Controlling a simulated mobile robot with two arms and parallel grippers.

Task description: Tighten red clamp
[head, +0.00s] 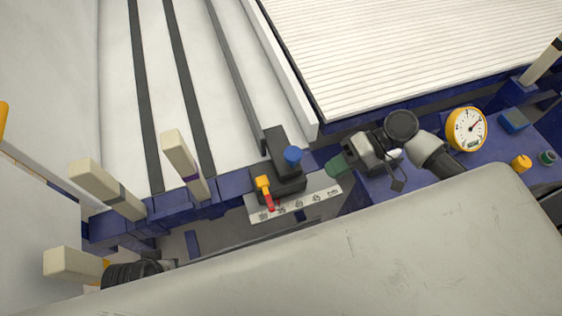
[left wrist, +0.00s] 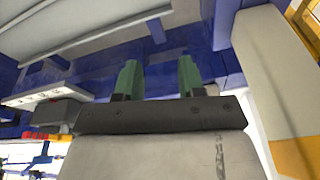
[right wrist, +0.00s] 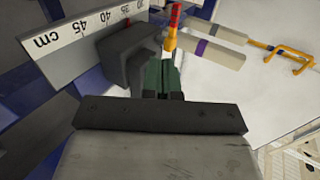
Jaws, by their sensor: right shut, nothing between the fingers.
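The red clamp (head: 269,202) is a small red lever on a yellow-orange pivot, on a dark block (head: 283,184) above a silver ruler (head: 290,205). In the right wrist view the red lever (right wrist: 174,14) stands just beyond the fingertips, beside the dark block. My right gripper (head: 338,165) has green fingers close together and is empty; in the head view it is to the right of the block, apart from the red lever. My left gripper (left wrist: 158,76) has its green fingers apart with nothing between them. In the head view its fingers are hidden at the lower left.
Cream posts (head: 184,165) stand on the blue frame left of the clamp. A yellow dial gauge (head: 466,129) is at the right. A ribbed white panel (head: 420,45) lies behind. A large pale surface (head: 370,255) fills the foreground.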

